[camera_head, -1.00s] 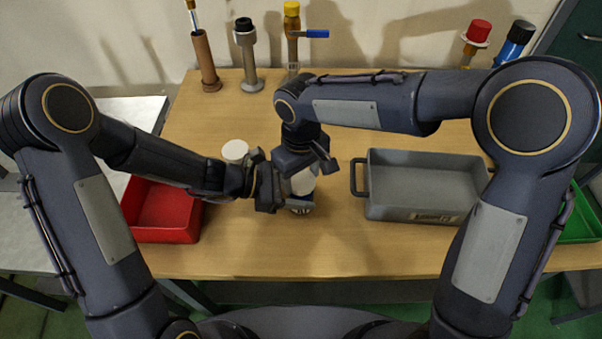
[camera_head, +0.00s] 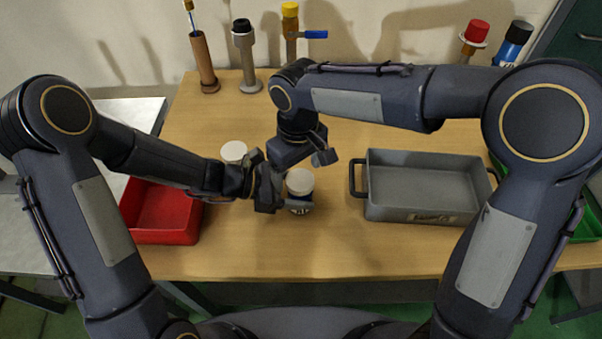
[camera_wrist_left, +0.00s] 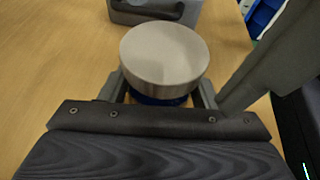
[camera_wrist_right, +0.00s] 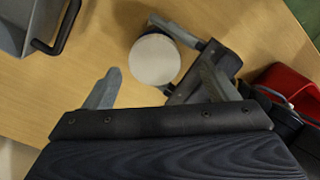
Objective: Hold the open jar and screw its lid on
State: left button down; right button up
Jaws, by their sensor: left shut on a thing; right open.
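The jar (camera_head: 300,205) stands upright on the wooden table, with a blue-and-white body and the wide pale lid (camera_head: 300,181) sitting level on its top. The lid also shows in the left wrist view (camera_wrist_left: 165,55) and the right wrist view (camera_wrist_right: 154,60). My left gripper (camera_head: 287,198) is shut on the jar's body, below the lid. My right gripper (camera_head: 322,146) is open and empty, above and behind the jar, clear of the lid. How tightly the lid sits on the thread cannot be seen.
Another white-topped item (camera_head: 234,151) stands behind my left forearm. A red bin (camera_head: 160,212) is at left, a grey handled tray (camera_head: 425,183) at right, and a green bin (camera_head: 585,215) beyond it. Several fittings stand along the back. The table's front strip is clear.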

jog(key=shift+d+r, duration=0.15)
jog(key=shift+r, duration=0.8)
jog(key=shift+c, duration=1.1)
jog(key=n, duration=0.4)
jog(key=shift+s, duration=0.1)
jog(key=shift+c, duration=0.2)
jog(key=n, duration=0.5)
jog(key=shift+s+r+n, duration=0.1)
jog(key=shift+r+n, duration=0.2)
jog(key=n, duration=0.2)
jog(key=r+n, duration=0.1)
jog(key=n, duration=0.2)
jog(key=shift+r, duration=0.1)
jog(key=n, duration=0.1)
jog(key=r+n, duration=0.1)
jog(key=n, duration=0.2)
jog(key=shift+w+d+r+n, duration=0.15)
jog(key=shift+w+r+n, duration=0.15)
